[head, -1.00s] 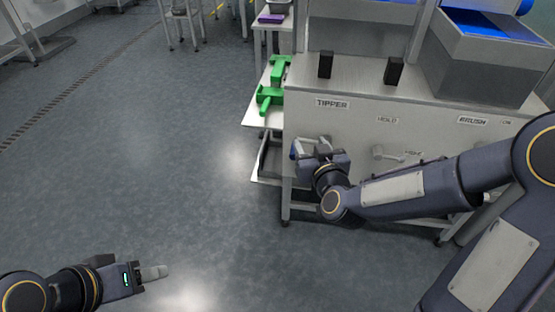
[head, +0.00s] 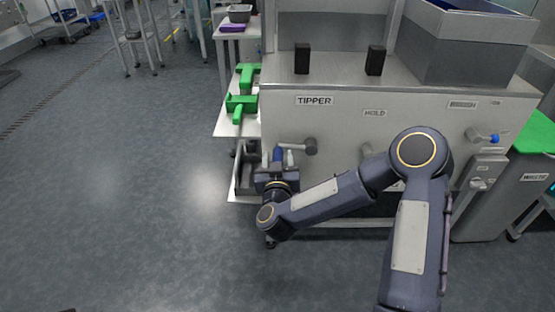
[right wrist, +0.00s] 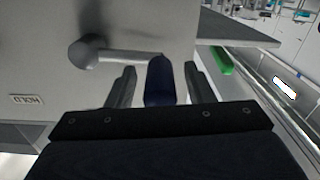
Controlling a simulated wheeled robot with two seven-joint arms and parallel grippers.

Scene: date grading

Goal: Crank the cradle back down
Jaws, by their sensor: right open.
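The TIPPER crank is on the machine's front panel, below the TIPPER label (head: 314,101). Its grey hub (head: 311,146) shows in the head view and also in the right wrist view (right wrist: 86,52). A grey arm runs from the hub to a blue handle (right wrist: 160,82). My right gripper (head: 278,163) is open, with its fingers (right wrist: 157,85) on either side of the blue handle. I cannot tell whether they touch it. I cannot make out the cradle for certain. My left gripper is out of view.
Two black blocks (head: 302,59) (head: 376,60) and a large grey bin (head: 468,45) stand on the machine top. A HOLD label (head: 375,113) and a blue-tipped knob (head: 494,138) are further right.

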